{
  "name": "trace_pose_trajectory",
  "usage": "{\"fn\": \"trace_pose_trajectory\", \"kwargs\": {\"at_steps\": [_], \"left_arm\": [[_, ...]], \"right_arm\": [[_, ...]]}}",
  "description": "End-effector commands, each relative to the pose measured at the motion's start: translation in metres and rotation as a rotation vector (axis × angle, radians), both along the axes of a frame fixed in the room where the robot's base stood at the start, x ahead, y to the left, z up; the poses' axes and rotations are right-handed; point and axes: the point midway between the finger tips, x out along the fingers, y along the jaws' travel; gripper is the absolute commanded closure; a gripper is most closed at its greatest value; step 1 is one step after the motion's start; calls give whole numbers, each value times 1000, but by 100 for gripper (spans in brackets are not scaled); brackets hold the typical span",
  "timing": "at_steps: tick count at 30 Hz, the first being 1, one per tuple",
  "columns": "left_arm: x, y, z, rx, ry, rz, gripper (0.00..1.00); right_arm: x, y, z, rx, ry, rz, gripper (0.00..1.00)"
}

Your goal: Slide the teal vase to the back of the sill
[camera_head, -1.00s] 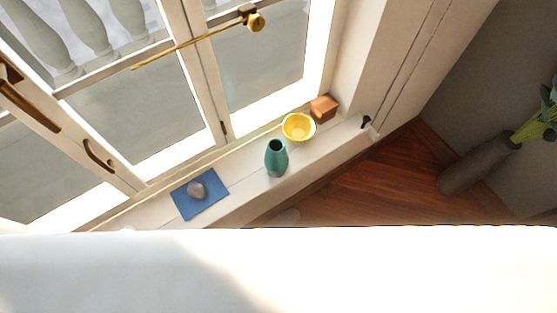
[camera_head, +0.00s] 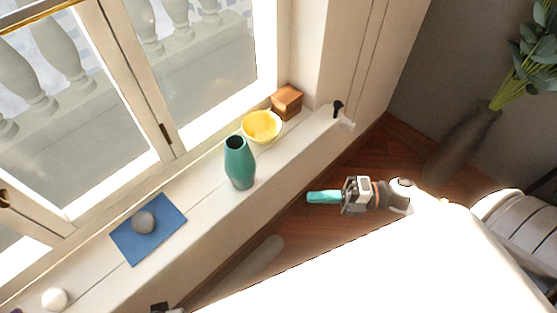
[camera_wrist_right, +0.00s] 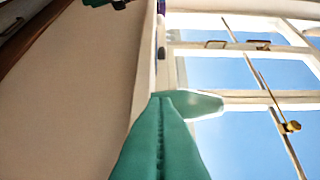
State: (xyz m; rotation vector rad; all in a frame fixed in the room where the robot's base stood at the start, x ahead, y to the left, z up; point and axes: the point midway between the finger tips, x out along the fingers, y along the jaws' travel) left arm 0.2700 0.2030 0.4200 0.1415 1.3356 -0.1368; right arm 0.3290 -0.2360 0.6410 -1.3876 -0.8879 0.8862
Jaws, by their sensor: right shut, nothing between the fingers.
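The teal vase (camera_head: 239,163) stands upright on the white window sill (camera_head: 205,205), its base near the front edge. A strip of bare sill shows between it and the window frame. My right gripper (camera_head: 310,197) is to the right of the vase in the head view, apart from it, over the wood floor beyond the sill's front edge. Its teal fingers are shut and empty. They also fill the lower middle of the right wrist view (camera_wrist_right: 160,140), pointing towards the window. A dark part at the bottom edge of the head view may belong to my left gripper (camera_head: 165,308); its fingers are hidden.
A yellow bowl (camera_head: 262,126) stands close behind and right of the vase, with a brown wooden box (camera_head: 287,101) beyond. A grey stone (camera_head: 143,222) lies on a blue book or mat (camera_head: 165,235) to the left. A white ball (camera_head: 54,299) sits farther left.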

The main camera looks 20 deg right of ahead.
Motion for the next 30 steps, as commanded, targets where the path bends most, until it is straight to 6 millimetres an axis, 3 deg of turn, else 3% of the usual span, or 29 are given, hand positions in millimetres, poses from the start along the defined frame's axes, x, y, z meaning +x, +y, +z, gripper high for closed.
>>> {"fn": "trace_pose_trajectory", "kwargs": {"at_steps": [5,15,22,30], "left_arm": [[0,0,2,0,-1,0,64],[0,0,1,0,0,0,64],[3,-1,8,-1,-6,0,64],[4,-1,13,-2,-8,1,64]], "right_arm": [[12,23,2,4,-3,-3,100],[43,89,3,7,-2,-5,100],[72,98,1,4,1,-7,100],[80,100,1,4,3,-7,100]]}}
